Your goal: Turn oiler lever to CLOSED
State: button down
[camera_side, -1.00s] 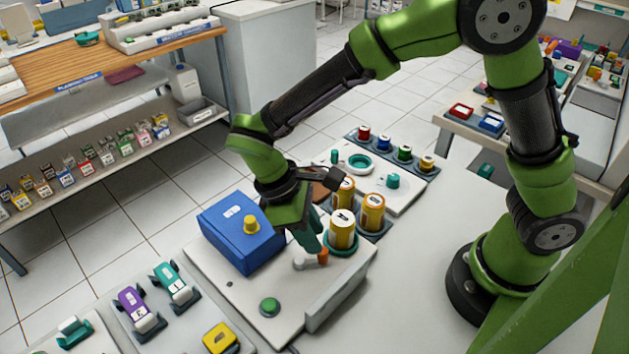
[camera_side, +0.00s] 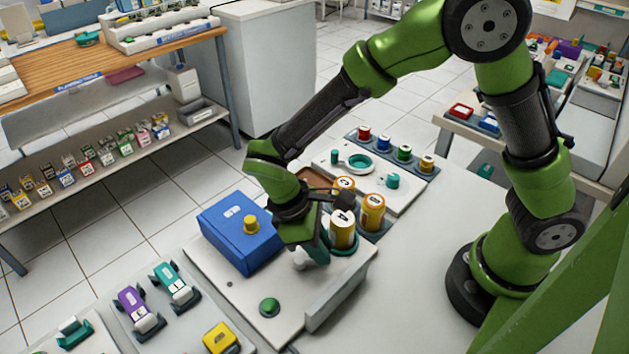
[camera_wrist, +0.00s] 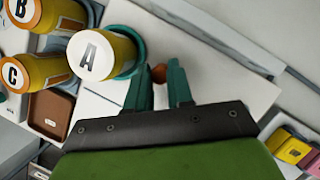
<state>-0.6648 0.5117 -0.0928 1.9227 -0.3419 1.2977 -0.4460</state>
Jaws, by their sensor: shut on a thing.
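The oiler lever has a white hub (camera_side: 301,259) on the pale board (camera_side: 318,277), in front of the canister marked A. Its orange-brown tip (camera_wrist: 158,72) shows between my teal fingertips in the wrist view. My gripper (camera_side: 318,254) is low over the board and shut on the lever's tip. In the side view the fingers hide the tip and much of the arm of the lever. No OPEN or CLOSED marking can be read, so the lever's exact angle is unclear.
The yellow canister A (camera_side: 342,230) stands in a green ring close beside my fingers, with canisters B and C (camera_side: 372,212) behind. A blue box (camera_side: 238,232) with a yellow knob is to the left. A green button (camera_side: 269,307) sits at the board's front.

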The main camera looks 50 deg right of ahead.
jog(key=shift+m, duration=0.3)
jog(key=m+y, duration=0.1)
jog(key=m, duration=0.1)
jog(key=s+a+m+y, duration=0.1)
jog(key=m, duration=0.1)
jog(key=shift+a+m+g, duration=0.1)
jog(key=shift+m+g, duration=0.2)
jog(key=shift+g, duration=0.1)
jog(key=shift+s+a+m+y, duration=0.1)
jog(key=shift+a+m+y, duration=0.2)
jog(key=shift+m, duration=0.55)
jog(key=shift+s+a+m+y, duration=0.1)
jog(key=shift+a+m+y, duration=0.2)
jog(key=shift+m, duration=0.5)
jog(key=shift+a+m+y, duration=0.2)
jog(key=shift+m+y, duration=0.1)
jog(key=shift+m, duration=0.55)
jog(key=c, duration=1.3)
grip_release()
jog(key=shift+r, duration=0.1)
